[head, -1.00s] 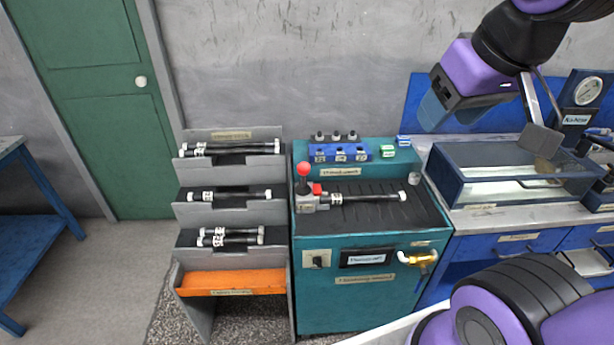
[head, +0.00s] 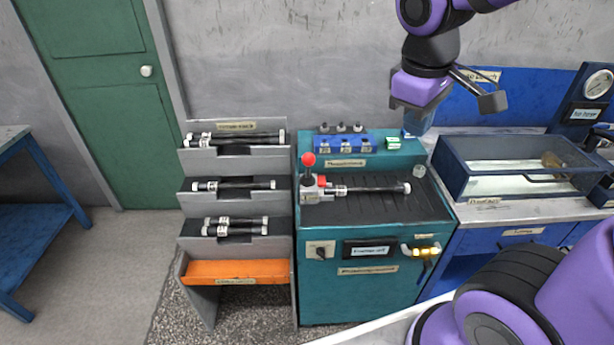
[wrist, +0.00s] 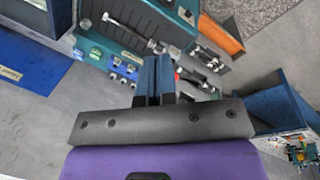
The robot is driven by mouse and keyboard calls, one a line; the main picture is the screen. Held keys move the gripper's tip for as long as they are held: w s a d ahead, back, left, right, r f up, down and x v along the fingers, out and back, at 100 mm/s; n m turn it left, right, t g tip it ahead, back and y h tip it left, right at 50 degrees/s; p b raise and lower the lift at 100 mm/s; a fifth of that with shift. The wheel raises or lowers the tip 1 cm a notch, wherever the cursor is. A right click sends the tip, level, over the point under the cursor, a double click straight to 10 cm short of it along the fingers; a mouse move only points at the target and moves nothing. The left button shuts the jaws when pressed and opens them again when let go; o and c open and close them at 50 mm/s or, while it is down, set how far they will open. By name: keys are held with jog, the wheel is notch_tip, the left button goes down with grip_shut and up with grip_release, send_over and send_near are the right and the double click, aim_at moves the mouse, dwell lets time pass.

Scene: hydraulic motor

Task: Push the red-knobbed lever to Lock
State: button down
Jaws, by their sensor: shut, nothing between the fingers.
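The red-knobbed lever (head: 308,161) stands about upright on a grey clamp block at the left of the teal bench (head: 318,268). A black hose with pale ends (head: 370,189) lies from the block to the right across the ribbed bench top. My gripper (head: 417,127) is shut and empty, pointing down, above the back right of the bench. It is to the right of the knob and higher, well apart from it. In the wrist view the closed blue fingers (wrist: 154,68) point toward the bench. Any Lock label is too small to read.
A blue block with several dark knobs (head: 344,144) and a small green box (head: 393,143) stand at the bench's back. A glass-walled tank (head: 478,188) is to the right. A grey rack of hoses (head: 240,159) with an orange bin (head: 235,270) is to the left.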

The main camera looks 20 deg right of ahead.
jog(key=w+a+f+n+g+h, duration=0.25)
jog(key=w+f+n+h, duration=0.35)
jog(key=f, duration=0.4)
jog(key=m+t+h, duration=0.2)
jog(key=m+t, duration=2)
jog(key=m, duration=1.4)
send_near(308, 168)
jog(key=v, duration=0.6)
jog(key=shift+a+f, duration=0.2)
jog(key=shift+f, duration=0.15)
jog(key=shift+r, duration=0.1)
jog(key=x, duration=1.4)
jog(key=shift+s+d, duration=0.1)
jog(key=shift+s, duration=0.05)
jog(key=shift+r, duration=0.1)
